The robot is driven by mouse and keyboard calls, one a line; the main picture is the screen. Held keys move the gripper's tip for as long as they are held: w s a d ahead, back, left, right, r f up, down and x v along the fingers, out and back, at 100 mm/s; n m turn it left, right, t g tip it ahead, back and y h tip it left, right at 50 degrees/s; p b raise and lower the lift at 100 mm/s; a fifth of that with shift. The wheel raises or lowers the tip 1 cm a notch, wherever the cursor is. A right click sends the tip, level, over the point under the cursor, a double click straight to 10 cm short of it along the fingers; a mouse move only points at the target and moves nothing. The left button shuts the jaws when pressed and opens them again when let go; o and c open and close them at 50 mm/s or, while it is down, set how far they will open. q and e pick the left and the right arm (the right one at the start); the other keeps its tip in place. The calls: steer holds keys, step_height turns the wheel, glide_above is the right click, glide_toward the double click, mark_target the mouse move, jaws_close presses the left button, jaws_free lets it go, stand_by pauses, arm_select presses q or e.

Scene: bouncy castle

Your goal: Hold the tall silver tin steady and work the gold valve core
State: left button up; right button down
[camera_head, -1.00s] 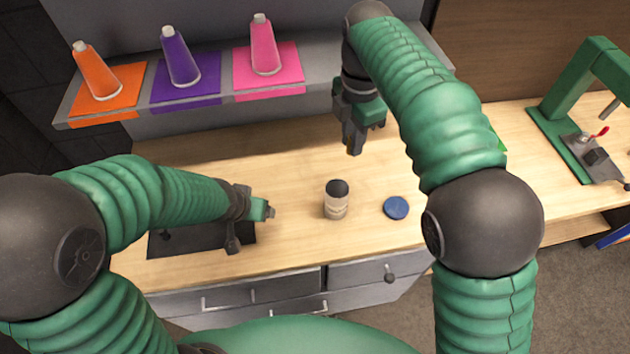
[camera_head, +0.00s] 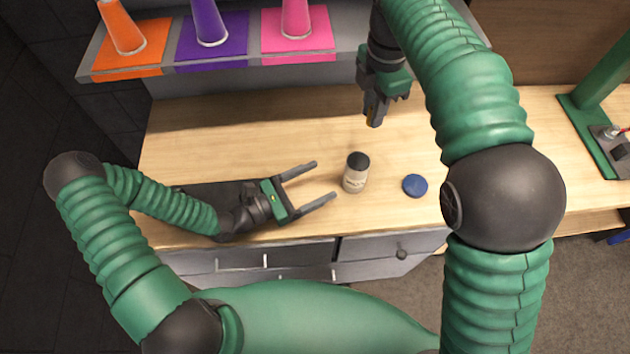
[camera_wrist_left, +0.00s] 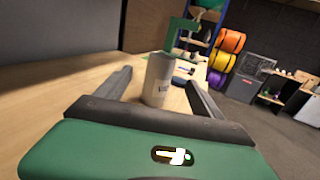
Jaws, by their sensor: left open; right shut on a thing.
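The tall silver tin (camera_head: 355,176) stands upright on the wooden table, with a dark top and a pale label. It also shows in the left wrist view (camera_wrist_left: 158,82), beyond my jaws and between their lines. My left gripper (camera_head: 325,180) is open and empty, low over the table just left of the tin, its fingers pointing at it and apart from it. My right gripper (camera_head: 374,112) is shut above the table, behind and slightly right of the tin. A small gold bit, the valve core (camera_head: 369,117), shows at its fingertips, mostly hidden by them.
A round blue lid (camera_head: 415,186) lies right of the tin. Orange (camera_head: 124,30), purple (camera_head: 209,24) and pink (camera_head: 295,18) cones stand on coloured mats on the back shelf. A green press (camera_head: 597,100) stands at far right. The table's back middle is clear.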

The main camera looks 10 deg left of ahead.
mark_target(348, 169)
arm_select(q)
steer(key=x, duration=1.1)
steer(key=shift+d, duration=0.3)
arm_select(e)
steer(key=shift+d, duration=0.3)
arm_select(q)
steer(key=shift+w+d, duration=0.2)
arm_select(e)
steer(key=shift+a, duration=0.2)
arm_select(q)
steer(key=shift+a, duration=0.15)
steer(key=shift+c, duration=0.8)
steer(key=c, duration=1.4)
arm_select(e)
step_height(348, 169, down, 11)
steer(key=shift+s+d, duration=0.15)
steer(key=shift+d, duration=0.2)
